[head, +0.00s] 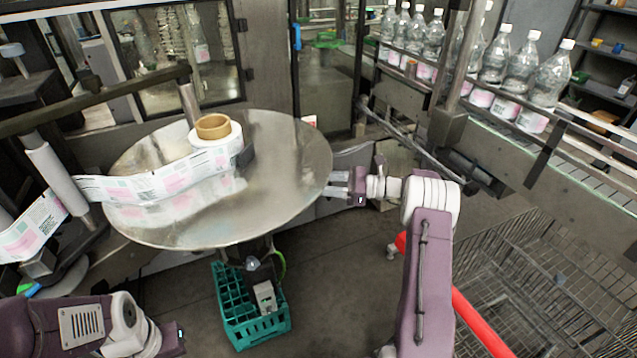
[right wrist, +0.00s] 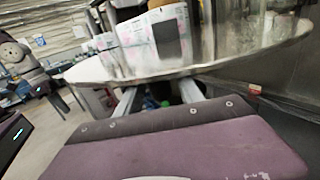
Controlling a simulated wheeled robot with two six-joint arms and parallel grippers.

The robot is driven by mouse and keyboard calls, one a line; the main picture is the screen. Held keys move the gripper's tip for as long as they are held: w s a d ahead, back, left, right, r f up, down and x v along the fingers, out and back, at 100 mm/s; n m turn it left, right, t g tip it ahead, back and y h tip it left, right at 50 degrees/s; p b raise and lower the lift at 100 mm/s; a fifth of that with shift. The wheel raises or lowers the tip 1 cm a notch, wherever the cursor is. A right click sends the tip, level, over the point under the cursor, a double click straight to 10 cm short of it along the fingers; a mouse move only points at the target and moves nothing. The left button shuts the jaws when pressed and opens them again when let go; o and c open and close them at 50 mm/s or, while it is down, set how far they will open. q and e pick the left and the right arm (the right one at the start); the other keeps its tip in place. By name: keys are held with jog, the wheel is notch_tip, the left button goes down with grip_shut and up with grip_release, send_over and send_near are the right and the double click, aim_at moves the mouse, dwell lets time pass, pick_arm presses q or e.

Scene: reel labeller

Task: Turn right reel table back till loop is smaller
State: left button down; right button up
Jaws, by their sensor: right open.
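The right reel table (head: 290,190) is a round shiny metal disc in the middle of the head view. A white label roll with a brown core (head: 213,127) stands on it. A printed label web (head: 165,185) runs from the roll leftward past the table's edge to a white roller (head: 57,178). My right gripper (head: 335,184) is at the table's right rim, jaws open. In the right wrist view its two fingers (right wrist: 158,95) are apart and reach toward the rim; contact cannot be told. My left gripper (head: 178,338) is low at the left, its fingers unclear.
A green crate (head: 250,330) stands on the floor below the table. A conveyor with several clear bottles (head: 520,70) runs along the right. A wire cart with a red handle (head: 480,320) is at the lower right. A dark bar (head: 100,95) crosses above the table's left side.

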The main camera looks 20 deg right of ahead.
jog(key=b+v, duration=0.1)
jog(key=v, duration=0.8)
jog(key=shift+s+f, duration=0.1)
dwell(0.4)
